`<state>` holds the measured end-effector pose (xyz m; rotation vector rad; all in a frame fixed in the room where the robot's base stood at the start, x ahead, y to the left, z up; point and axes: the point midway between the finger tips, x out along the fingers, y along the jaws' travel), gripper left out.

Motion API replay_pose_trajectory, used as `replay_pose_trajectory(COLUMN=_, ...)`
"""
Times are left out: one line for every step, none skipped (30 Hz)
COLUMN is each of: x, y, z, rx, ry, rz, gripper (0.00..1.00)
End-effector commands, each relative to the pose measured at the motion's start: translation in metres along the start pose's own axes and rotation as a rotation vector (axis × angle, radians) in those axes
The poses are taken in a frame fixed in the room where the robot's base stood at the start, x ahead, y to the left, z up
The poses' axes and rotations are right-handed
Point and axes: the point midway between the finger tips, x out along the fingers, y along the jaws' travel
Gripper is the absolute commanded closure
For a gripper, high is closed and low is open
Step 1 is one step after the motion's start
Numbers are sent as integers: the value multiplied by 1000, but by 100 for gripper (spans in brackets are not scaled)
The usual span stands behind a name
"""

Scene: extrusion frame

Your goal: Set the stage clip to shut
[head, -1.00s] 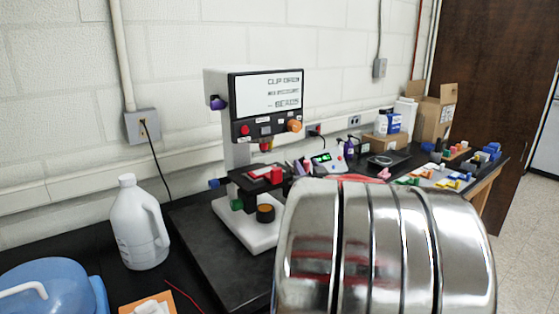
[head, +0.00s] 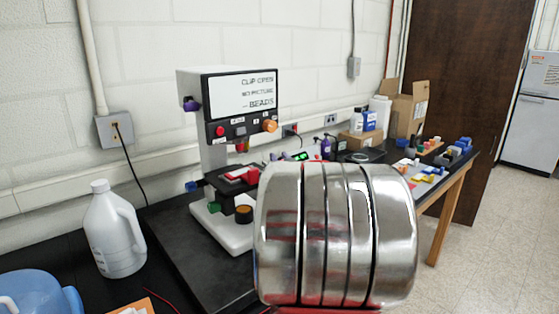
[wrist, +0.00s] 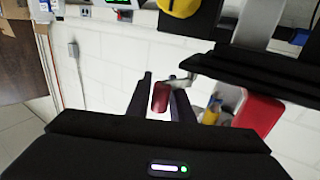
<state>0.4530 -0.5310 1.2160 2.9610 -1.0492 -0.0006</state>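The stage clip shows in the wrist view as a dark red tip (wrist: 160,97) on a short metal arm (wrist: 185,79) at the black stage (wrist: 255,70). My gripper (wrist: 162,88) has its two dark fingers apart, one on each side of the red tip. I cannot tell whether they touch it. In the head view the black stage (head: 222,180) carries a red piece (head: 242,174) on the white-based instrument (head: 225,225). My chrome arm link hides my gripper and the clip there.
A white jug (head: 114,230) and a blue container (head: 40,297) stand to the left. Cardboard boxes (head: 408,107) and small coloured blocks (head: 425,172) lie farther along the bench. In the wrist view a larger red part (wrist: 258,112) is right of my fingers. Open floor is at the right.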

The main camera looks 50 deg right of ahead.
Motion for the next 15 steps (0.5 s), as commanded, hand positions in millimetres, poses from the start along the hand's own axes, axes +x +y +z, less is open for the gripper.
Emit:
replay_pose_trajectory(x=0, y=0, z=0, rx=0, ry=0, rz=0, gripper=84)
replay_pose_trajectory(x=0, y=0, z=0, rx=0, ry=0, rz=0, gripper=86)
replay_pose_trajectory(x=0, y=0, z=0, rx=0, ry=0, rz=0, gripper=88)
replay_pose_trajectory(x=0, y=0, z=0, rx=0, ry=0, rz=0, gripper=91)
replay_pose_trajectory(x=0, y=0, z=0, rx=0, ry=0, rz=0, gripper=93)
replay_pose_trajectory(x=0, y=0, z=0, rx=0, ry=0, rz=0, gripper=95)
replay_pose_trajectory(x=0, y=0, z=0, rx=0, ry=0, rz=0, gripper=98)
replay_pose_trajectory(x=0, y=0, z=0, rx=0, ry=0, rz=0, gripper=100)
replay_pose_trajectory(x=0, y=0, z=0, rx=0, ry=0, rz=0, gripper=100)
replay_pose_trajectory(x=0, y=0, z=0, rx=0, ry=0, rz=0, gripper=100)
replay_pose_trajectory(x=0, y=0, z=0, rx=0, ry=0, rz=0, gripper=100)
replay_pose_trajectory(x=0, y=0, z=0, rx=0, ry=0, rz=0, gripper=100)
replay_pose_trajectory(x=0, y=0, z=0, rx=0, ry=0, rz=0, gripper=100)
replay_pose_trajectory(x=0, y=0, z=0, rx=0, ry=0, rz=0, gripper=100)
replay_pose_trajectory(x=0, y=0, z=0, rx=0, ry=0, rz=-1, gripper=100)
